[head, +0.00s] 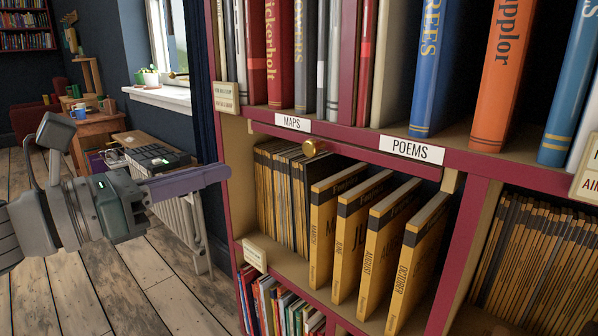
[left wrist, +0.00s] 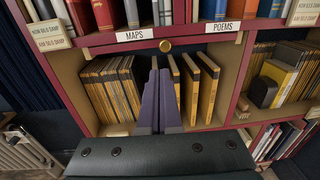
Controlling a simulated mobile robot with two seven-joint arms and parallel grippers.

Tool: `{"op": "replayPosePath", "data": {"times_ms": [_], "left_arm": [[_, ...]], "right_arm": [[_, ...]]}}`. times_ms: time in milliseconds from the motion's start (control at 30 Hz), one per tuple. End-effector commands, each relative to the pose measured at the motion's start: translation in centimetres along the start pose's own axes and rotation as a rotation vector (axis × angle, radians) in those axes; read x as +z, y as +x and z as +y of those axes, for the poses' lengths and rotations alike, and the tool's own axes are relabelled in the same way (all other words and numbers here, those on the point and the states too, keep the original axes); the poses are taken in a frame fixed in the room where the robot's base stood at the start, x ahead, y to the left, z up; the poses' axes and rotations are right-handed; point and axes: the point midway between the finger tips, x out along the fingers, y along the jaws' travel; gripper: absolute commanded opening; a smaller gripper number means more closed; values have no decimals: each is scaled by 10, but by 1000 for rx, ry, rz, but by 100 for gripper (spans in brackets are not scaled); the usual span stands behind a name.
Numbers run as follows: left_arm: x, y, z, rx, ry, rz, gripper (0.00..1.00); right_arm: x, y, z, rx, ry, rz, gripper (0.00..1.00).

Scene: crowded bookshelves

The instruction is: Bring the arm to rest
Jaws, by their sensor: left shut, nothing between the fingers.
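My left gripper (head: 222,174) reaches in from the left in the head view, with its purple fingers level and pointing right at the bookshelf's left edge. The fingers are shut together with nothing between them. They also show in the left wrist view (left wrist: 160,78), side by side in front of the shelf compartment with the yellow and black volumes. In the head view the fingertips overlap the maroon shelf side; whether they touch it I cannot tell. My left arm (head: 62,215) shows grey at the left. My right gripper is not in view.
The bookshelf (head: 232,215) fills the right side. Yellow volumes (head: 365,230) stand under the MAPS (head: 292,123) and POEMS (head: 411,150) labels and a brass knob (head: 311,148). A radiator (head: 183,225) and a wooden table (head: 100,126) are behind my arm. Open wooden floor (head: 110,290) lies at lower left.

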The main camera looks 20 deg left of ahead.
Motion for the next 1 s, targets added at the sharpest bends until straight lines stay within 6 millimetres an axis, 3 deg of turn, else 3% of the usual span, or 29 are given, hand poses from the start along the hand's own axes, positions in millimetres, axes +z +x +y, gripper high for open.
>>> {"op": "replayPosePath", "data": {"times_ms": [300,433,567,600,733,900,1000], "left_arm": [[4,-11,0,8,-17,-2,0],[25,-11,2,107,-232,-18,0],[52,-22,7,339,-738,-56,0],[56,-29,7,428,-931,-72,0],[57,-62,-11,746,-1550,-131,0],[55,-114,-69,1202,-2185,-218,0],[64,-144,-110,1483,-2434,-272,0]], "right_arm": [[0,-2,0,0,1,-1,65],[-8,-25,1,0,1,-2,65],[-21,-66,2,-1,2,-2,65],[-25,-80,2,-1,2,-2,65],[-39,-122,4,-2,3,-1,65],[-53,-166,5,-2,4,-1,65],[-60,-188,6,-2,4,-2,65]]}}
